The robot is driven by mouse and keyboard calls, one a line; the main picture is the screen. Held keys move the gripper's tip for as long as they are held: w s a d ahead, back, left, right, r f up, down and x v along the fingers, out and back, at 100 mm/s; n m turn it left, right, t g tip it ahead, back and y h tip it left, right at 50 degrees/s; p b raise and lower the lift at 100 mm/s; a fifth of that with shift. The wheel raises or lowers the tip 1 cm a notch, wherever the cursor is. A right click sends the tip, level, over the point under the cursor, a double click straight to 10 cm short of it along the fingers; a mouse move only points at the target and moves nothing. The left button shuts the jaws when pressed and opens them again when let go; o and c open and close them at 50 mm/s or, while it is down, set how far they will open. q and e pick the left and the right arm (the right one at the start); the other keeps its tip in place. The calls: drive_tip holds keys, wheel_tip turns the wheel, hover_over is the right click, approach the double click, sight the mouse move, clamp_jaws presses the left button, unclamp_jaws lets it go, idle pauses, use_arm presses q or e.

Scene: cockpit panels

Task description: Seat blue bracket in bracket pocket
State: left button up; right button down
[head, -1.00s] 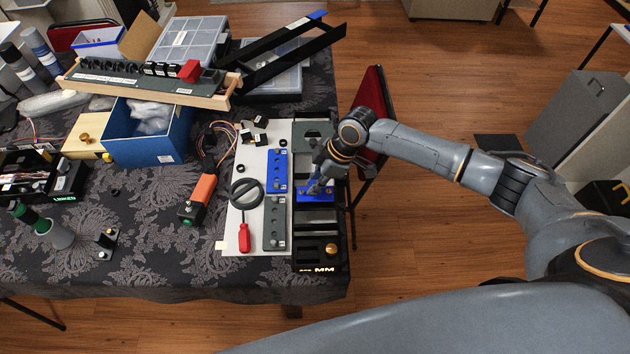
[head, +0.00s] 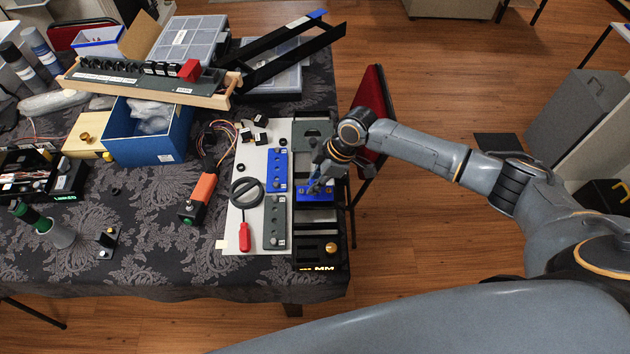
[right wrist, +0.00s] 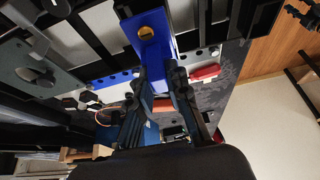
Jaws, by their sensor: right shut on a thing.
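The blue bracket (head: 313,196) is at the black panel frame (head: 341,225) on the table's right edge. My right gripper (head: 318,184) is shut on the bracket from above. In the right wrist view the blue bracket (right wrist: 157,42), with a gold round part on its face, sits between the fingertips of the right gripper (right wrist: 157,78). The bracket is over the middle bay of the frame. The bracket pocket is not clearly visible under the bracket and hand, and I cannot tell whether the bracket touches it. My left gripper is not in view.
A gold knob (head: 331,248) sits at the frame's near end. A red chair (head: 371,100) stands behind my right arm.

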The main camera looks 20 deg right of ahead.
idle(0.3)
drive_tip(key=shift+f+b, duration=0.8)
drive_tip(key=shift+f, duration=0.75)
drive_tip(key=c, duration=1.2)
unclamp_jaws()
drive_tip(key=shift+d+r, duration=0.1)
drive_tip(key=shift+r, duration=0.15)
drive_tip(key=v, duration=1.1)
drive_tip(key=shift+r, duration=0.3)
drive_tip(key=shift+s+d+f, duration=0.1)
drive_tip(key=shift+s, duration=0.1)
